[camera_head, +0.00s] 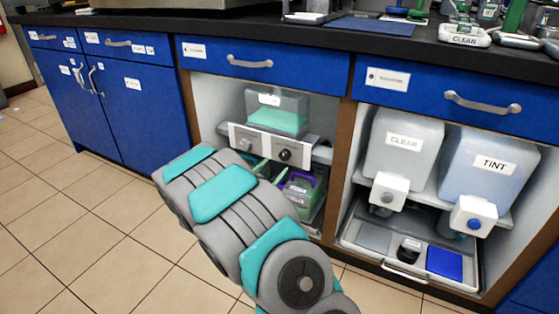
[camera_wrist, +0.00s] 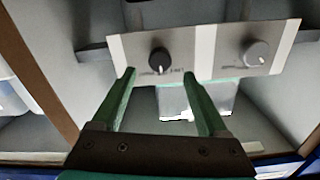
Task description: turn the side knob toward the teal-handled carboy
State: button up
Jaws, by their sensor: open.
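A pale control panel (camera_head: 266,146) in the middle cabinet bay carries a grey knob (camera_head: 245,145) at left and a black knob (camera_head: 285,155) at right. In the wrist view the order is reversed: the black knob (camera_wrist: 159,60) is left, the grey knob (camera_wrist: 257,53) right. I cannot tell which is the side knob. My gripper (camera_wrist: 159,76) is open and empty, its green fingertips spread to either side of the black knob's lower end, apparently not touching it. A purple-handled carboy (camera_head: 301,190) sits below the panel. No teal carboy handle is distinguishable; my arm hides part of the lower bay.
A tank with green liquid (camera_head: 277,118) stands above the panel. The right bay holds the CLEAR (camera_head: 403,143) and TINT (camera_head: 492,163) containers over a tray (camera_head: 361,238). Wooden cabinet posts flank the middle bay. The tiled floor at left is clear.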

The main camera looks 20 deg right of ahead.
aim_at(283, 158)
jog(key=shift+x, duration=3.2)
jog(key=shift+f, duration=0.1)
jog(key=shift+c, duration=0.3)
grip_shut()
